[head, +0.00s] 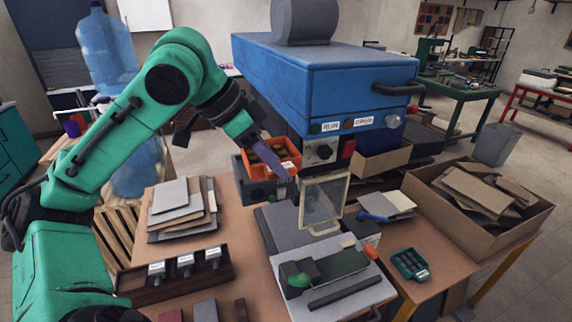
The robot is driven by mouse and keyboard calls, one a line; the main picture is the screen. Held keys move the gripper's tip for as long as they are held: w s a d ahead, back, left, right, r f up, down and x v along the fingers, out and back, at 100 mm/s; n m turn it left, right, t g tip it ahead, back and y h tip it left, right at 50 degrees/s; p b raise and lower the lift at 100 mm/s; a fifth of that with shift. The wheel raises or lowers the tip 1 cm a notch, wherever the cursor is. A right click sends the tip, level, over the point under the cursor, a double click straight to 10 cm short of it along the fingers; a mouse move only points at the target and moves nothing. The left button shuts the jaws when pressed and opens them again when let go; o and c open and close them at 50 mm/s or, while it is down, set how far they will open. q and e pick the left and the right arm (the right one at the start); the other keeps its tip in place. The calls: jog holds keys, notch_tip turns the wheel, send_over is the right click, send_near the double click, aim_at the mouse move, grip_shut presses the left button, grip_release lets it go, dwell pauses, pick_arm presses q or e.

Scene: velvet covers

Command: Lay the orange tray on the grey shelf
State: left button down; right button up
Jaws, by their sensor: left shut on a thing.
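The orange tray (289,169) is at the centre, in front of the blue machine's left side, with several brown pieces in it. My left gripper (272,160) reaches it from the upper left and is shut on it; a finger crosses the tray's near side. A dark grey box-like part (257,189) shows just under the tray; I cannot tell whether the tray touches it. A flat grey surface (277,228) lies nearer, left of a clear framed panel (324,202). I cannot tell for sure which grey part is the shelf. My right gripper is not in view.
The blue machine (320,85) overhangs the area behind the tray. A stack of sheets (181,207) lies left, with a dark rack (175,275) in front. A cardboard box (480,200) of brown pieces stands right. Some bare tabletop (238,262) shows left of the grey fixture.

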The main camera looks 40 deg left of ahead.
pick_arm(q)
jog(key=w+a+f, duration=0.2)
jog(key=w, duration=0.1)
jog(key=shift+w+a, duration=0.25)
jog(key=shift+a, duration=0.1)
jog(key=a, duration=0.1)
jog(key=w+a+f, duration=0.1)
jog(key=a, duration=0.1)
jog(key=w+a, duration=0.1)
jog(key=shift+w+a+f, duration=0.15)
jog(key=shift+w+f, duration=0.05)
jog(key=shift+f, duration=0.1)
jog(key=shift+f+b, duration=0.65)
jog(key=shift+f, duration=0.3)
jog(key=shift+w+f+b, duration=0.1)
jog(key=shift+f+b, duration=0.5)
jog(key=shift+f, duration=0.05)
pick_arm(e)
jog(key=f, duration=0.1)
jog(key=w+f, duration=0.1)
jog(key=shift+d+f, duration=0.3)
pick_arm(q)
jog(key=shift+c, duration=1.8)
grip_release()
jog(key=shift+r, duration=0.1)
